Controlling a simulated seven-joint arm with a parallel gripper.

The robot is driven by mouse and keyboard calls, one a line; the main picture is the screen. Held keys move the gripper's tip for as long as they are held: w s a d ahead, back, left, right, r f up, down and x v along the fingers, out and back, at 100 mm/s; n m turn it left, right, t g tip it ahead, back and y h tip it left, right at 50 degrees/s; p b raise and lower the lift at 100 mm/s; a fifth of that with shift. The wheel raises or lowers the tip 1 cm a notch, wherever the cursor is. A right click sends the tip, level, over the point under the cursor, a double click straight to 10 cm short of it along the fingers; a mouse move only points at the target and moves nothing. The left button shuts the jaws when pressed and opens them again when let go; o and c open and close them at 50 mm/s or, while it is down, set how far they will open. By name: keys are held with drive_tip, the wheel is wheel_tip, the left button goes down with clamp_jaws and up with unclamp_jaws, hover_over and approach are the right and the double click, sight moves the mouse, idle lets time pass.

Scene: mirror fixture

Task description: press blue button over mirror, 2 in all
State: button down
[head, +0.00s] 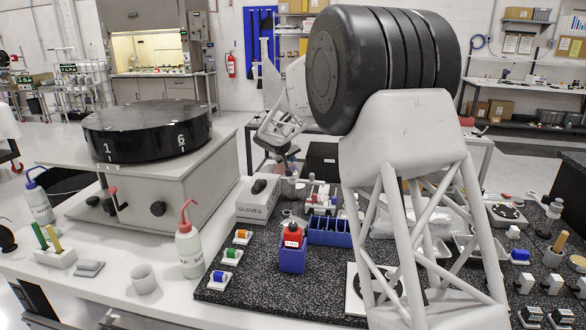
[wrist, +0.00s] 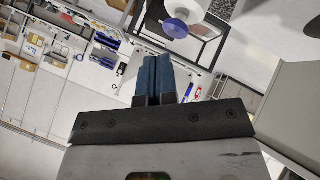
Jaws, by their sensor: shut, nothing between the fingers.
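My gripper (wrist: 156,62) shows in the wrist view with its two dark blue fingers side by side, shut and empty. A round blue, button-like thing (wrist: 175,28) on a white round part appears beyond the fingertips, apart from them. In the head view a blue button (head: 218,281) on a white base sits at the front left of the speckled dark mat, and another blue button (head: 521,255) sits at the right. I cannot pick out a mirror for certain in either view. My own arm hides part of the middle of the bench in the head view.
Green (head: 231,256) and orange (head: 242,236) buttons stand behind the left blue one. A red-capped bottle (head: 190,245), a gloves box (head: 257,200), a blue bin (head: 292,256) and a large black turntable (head: 148,130) crowd the bench.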

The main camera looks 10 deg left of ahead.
drive_tip(key=shift+f, duration=1)
idle(1.4)
drive_tip(key=shift+r, duration=1)
drive_tip(key=shift+r, duration=0.15)
drive_tip(key=shift+r, duration=2.35)
drive_tip(key=shift+d, duration=0.1)
